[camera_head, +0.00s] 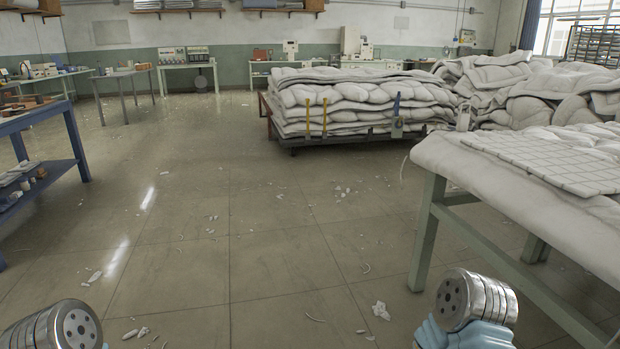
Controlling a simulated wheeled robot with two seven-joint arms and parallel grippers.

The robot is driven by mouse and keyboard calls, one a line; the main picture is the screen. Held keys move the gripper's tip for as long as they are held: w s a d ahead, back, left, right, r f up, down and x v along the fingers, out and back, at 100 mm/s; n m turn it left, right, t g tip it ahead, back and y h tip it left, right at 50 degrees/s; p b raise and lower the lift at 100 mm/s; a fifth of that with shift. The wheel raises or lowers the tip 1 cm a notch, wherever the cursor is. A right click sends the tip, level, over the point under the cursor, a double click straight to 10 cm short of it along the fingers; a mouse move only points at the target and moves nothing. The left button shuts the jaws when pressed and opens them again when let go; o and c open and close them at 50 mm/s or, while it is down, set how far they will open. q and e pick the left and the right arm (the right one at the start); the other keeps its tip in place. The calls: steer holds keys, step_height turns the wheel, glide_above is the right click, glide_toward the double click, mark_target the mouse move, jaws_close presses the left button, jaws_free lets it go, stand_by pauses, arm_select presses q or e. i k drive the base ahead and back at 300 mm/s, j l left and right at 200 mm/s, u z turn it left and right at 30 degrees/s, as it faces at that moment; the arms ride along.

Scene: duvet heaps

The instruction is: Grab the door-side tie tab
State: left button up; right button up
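A low cart (350,140) stands at the middle back with a stack of folded white duvets (360,95) on it. Two yellow upright strips (308,118) (325,116) show on the stack's front at the left. A dark blue upright piece (396,104) stands at the front right above a small grey plate (397,127). Another small pale plate (463,117) is farther right. I cannot tell which, if any, is the door-side tie tab. No door is in view. Neither gripper shows.
A padded table (428,232) with a quilted pad (550,160) stands close on the right. Large duvet heaps (540,85) lie behind it. A blue shelf bench (75,145) stands at left. The middle floor is open, with small white scraps (381,311).

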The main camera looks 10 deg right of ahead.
mark_target(463, 119)
steer(key=i+z, duration=0.3)
steer(key=i, duration=0.15)
steer(key=i+j+z, duration=0.65)
steer(key=i, duration=0.15)
steer(key=l, duration=0.1)
